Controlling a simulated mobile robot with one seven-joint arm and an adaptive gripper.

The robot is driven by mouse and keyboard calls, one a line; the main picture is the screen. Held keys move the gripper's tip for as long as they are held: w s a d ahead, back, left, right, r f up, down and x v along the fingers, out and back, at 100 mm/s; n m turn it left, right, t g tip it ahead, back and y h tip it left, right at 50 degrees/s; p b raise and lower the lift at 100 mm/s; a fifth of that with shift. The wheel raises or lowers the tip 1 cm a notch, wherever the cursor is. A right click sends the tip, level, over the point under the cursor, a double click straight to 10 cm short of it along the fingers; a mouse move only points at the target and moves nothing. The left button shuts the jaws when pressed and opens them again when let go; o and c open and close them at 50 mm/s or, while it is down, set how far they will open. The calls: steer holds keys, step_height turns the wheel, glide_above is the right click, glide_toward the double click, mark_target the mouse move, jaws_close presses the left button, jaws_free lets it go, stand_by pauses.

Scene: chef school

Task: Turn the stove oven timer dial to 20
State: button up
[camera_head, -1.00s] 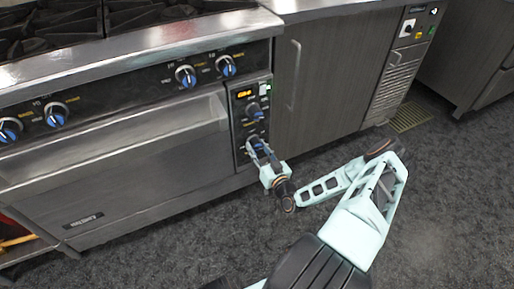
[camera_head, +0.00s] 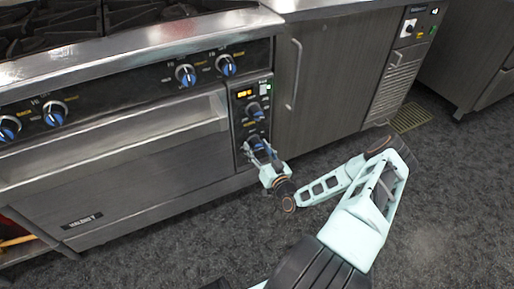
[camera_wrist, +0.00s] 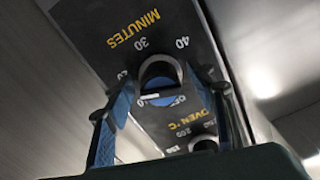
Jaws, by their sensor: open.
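The timer dial (camera_wrist: 160,72), a dark knob with a blue face, shows in the wrist view below the yellow word MINUTES. The marks 30 and 40 are above it and OFF is at its lower edge. A short white line lies at the left of the blue face; I cannot tell the exact setting. My gripper (camera_wrist: 165,112) is open, with one blue finger on each side below the dial; contact is not clear. In the head view my gripper (camera_head: 262,151) is at the lower part of the oven control panel (camera_head: 238,128), partly hiding a knob there.
A second dial (camera_wrist: 203,143), beside the OVEN °C label, is near the right finger. The panel has a lit display (camera_head: 244,93) and an upper knob (camera_head: 255,110). The oven door (camera_head: 120,150) is to the left, a cabinet (camera_head: 335,80) to the right. Open floor (camera_head: 180,250) lies in front.

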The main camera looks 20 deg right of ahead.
step_height(320, 180, up, 10)
stand_by(0.6)
steer(key=shift+f, duration=0.1)
